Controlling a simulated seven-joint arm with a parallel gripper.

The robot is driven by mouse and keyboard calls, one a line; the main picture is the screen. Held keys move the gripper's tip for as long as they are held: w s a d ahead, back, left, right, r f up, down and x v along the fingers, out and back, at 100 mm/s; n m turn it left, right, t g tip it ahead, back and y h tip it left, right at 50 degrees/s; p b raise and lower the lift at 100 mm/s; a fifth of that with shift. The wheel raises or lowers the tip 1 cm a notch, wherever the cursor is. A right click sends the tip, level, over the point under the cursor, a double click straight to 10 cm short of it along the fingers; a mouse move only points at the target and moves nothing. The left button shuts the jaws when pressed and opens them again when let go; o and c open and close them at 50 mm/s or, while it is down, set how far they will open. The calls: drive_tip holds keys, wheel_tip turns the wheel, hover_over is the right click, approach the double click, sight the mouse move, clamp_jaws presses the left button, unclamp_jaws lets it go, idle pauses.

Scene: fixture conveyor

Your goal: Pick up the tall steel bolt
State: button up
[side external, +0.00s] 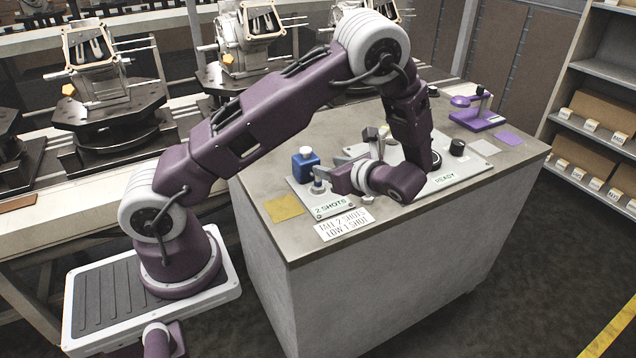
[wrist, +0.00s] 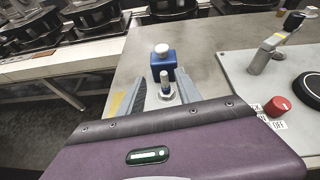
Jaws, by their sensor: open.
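The steel bolt (wrist: 164,80) stands upright with a wide round base in the wrist view, between the two grey fingers of my gripper (wrist: 159,76). In the side view the bolt (side external: 318,187) is partly hidden by my gripper (side external: 334,170), beside the "2 SHOTS" plate (side external: 334,209). The fingers are apart, one on each side of the bolt; I cannot tell whether either touches it. A blue block with a white knob (wrist: 163,64) stands just behind the bolt. The block also shows in the side view (side external: 306,168).
A sign (side external: 344,224) reads "TALL 2 SHOTS LOW 1 SHOT". A yellow square (side external: 284,207) lies on the counter (side external: 262,180). A red knob (wrist: 278,106) and black disc (wrist: 309,88) sit at right. A purple stand (side external: 478,117) is at the far end.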

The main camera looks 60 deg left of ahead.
drive_tip(key=shift+w+a+f+m+t+y, duration=0.2)
drive_tip(key=shift+w+a+f+m, duration=0.15)
drive_tip(key=shift+f, duration=0.15)
drive_tip(key=shift+w+a+f+m+t+y, duration=0.1)
drive_tip(key=shift+w+a+f+m+y, duration=0.2)
drive_tip(key=shift+f, duration=0.2)
hover_over(319, 188)
wheel_tip(319, 188, down, 3)
drive_tip(key=shift+w+r, duration=0.1)
drive_tip(key=shift+a+f, duration=0.2)
drive_tip(key=shift+a, duration=0.35)
drive_tip(key=shift+c, duration=0.4)
clamp_jaws()
